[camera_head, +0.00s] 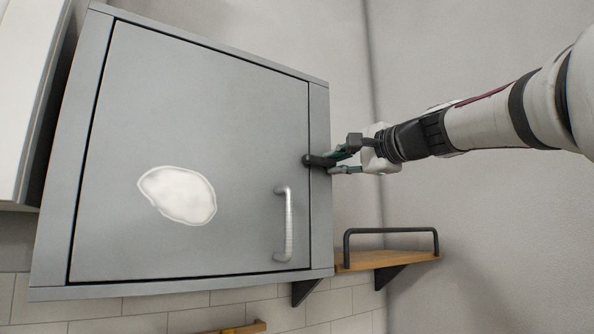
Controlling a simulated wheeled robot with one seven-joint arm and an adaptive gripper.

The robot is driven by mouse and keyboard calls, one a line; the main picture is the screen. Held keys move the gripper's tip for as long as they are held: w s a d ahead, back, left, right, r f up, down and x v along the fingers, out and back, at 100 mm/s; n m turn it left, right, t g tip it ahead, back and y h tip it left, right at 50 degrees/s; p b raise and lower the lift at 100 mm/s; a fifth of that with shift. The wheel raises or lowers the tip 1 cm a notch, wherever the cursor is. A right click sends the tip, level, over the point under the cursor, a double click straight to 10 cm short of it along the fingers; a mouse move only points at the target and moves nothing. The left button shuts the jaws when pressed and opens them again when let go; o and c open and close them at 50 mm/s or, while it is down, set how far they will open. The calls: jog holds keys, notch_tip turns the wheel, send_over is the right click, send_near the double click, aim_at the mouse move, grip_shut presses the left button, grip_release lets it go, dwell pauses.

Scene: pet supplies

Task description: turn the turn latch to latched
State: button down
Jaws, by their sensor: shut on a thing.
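The turn latch (316,160) is a small dark bar on the right edge of the grey cabinet (320,230). Its rounded left end lies at the seam between the door and the frame, and the bar points roughly sideways. My gripper (337,163) comes in from the right and is shut on the latch. The fingers hide the right part of the latch. The cabinet door (210,120) is closed flush in its frame.
A silver handle (289,225) stands out from the door below the latch. A pale patch (179,195) is on the door. A wooden shelf (385,259) with a dark rail is at the lower right. The wall right of the cabinet is bare.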

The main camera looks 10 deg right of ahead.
jog(key=shift+f, duration=0.15)
jog(key=c, duration=1.6)
grip_release()
jog(key=shift+o, duration=0.2)
jog(key=shift+s+d, duration=0.1)
jog(key=shift+s, duration=0.05)
jog(key=v, duration=1.1)
jog(key=shift+s, duration=0.4)
jog(key=shift+d, duration=0.1)
